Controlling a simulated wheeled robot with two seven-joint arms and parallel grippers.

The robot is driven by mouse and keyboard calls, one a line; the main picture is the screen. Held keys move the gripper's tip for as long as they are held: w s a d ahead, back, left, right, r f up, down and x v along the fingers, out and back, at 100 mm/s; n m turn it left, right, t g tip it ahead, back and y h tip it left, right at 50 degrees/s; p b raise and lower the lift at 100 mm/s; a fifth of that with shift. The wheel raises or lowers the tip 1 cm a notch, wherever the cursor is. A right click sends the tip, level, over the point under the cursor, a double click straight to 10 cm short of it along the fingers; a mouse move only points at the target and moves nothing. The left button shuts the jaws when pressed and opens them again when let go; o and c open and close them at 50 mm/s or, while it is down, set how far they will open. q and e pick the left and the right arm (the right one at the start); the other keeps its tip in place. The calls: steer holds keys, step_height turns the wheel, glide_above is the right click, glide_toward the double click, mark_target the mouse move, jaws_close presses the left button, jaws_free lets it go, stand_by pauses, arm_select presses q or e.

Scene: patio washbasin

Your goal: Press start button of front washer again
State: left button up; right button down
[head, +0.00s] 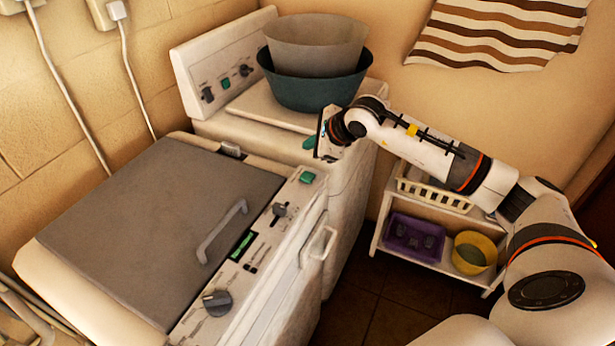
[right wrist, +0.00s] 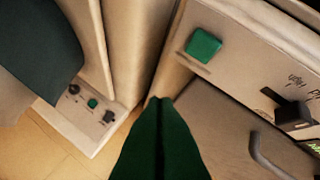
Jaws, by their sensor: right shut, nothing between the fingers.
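The front washer (head: 58,246) has a grey lid and a sloped control panel along its right side. Its green button (head: 307,177) sits at the panel's far end and also shows in the right wrist view (right wrist: 203,46). My right gripper (head: 310,142) is shut and empty, with green fingers. It is beyond the button, close to it but apart from it. In the right wrist view the fingers (right wrist: 158,102) point up from the bottom edge, with the button up and to their right. My left gripper is not in view.
A second washer (head: 252,110) stands behind, with its own green button (head: 226,83) and two stacked tubs (head: 316,80) on top. A low white shelf (head: 425,205) holds a purple basket (head: 413,236) and a yellow bucket (head: 474,252). Bare floor lies between the washers and shelf.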

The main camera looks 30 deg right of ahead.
mark_target(311, 178)
step_height(311, 178, down, 6)
steer(key=b, duration=0.3)
steer(key=shift+f, duration=0.25)
steer(key=shift+f+b, duration=0.4)
steer(key=shift+b, duration=0.15)
stand_by(1.2)
steer(key=shift+f+b, duration=0.35)
steer(key=shift+b, duration=0.3)
steer(key=shift+f+b, duration=0.5)
steer(key=shift+b, duration=0.1)
stand_by(1.1)
steer(key=shift+r, duration=0.1)
steer(key=shift+r+p, duration=0.3)
steer(key=shift+r, duration=0.55)
